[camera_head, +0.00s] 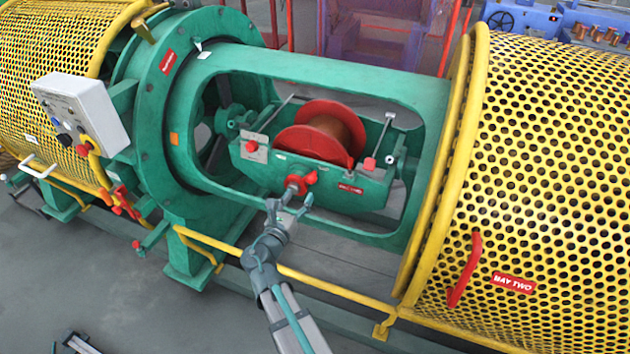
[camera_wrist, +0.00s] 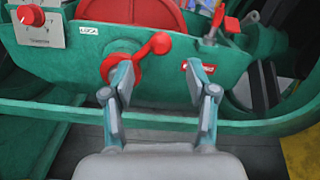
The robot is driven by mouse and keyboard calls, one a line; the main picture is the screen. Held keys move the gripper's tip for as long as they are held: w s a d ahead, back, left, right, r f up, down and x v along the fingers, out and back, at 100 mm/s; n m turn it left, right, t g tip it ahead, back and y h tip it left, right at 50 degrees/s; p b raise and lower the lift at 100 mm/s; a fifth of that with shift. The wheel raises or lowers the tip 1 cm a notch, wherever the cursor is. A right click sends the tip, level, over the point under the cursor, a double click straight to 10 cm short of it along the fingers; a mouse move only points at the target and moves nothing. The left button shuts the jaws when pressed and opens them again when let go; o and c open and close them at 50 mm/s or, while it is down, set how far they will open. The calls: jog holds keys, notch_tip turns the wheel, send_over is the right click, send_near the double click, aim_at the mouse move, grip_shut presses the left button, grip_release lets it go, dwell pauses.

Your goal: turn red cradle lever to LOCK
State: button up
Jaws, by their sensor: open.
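The red cradle lever (camera_head: 301,181) sits on the front face of the green cradle (camera_head: 345,187). In the wrist view the lever (camera_wrist: 137,57) has a round hub on the left and an arm rising to a knob at upper right. A white label that seems to read LOCK (camera_wrist: 88,30) is left of the hub; a red label (camera_wrist: 199,66) with unreadable text is to the right. My gripper (camera_head: 289,202) is just in front of the lever. In the wrist view my gripper (camera_wrist: 165,78) is open; its left finger overlaps the hub, contact unclear, and nothing is between the fingers.
A red and copper spool (camera_head: 325,132) sits in the cradle. The green frame's lower rail (camera_wrist: 250,127) crosses beneath the fingers. Yellow perforated guards (camera_head: 560,150) flank the opening. A white control box (camera_head: 82,112) stands at left. A red knob (camera_wrist: 30,14) is left of the lever.

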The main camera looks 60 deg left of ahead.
aim_at(309, 181)
jog(key=x, duration=0.9)
jog(key=shift+w+p, duration=0.25)
jog(key=shift+p, duration=0.15)
jog(key=shift+c, duration=0.2)
grip_shut()
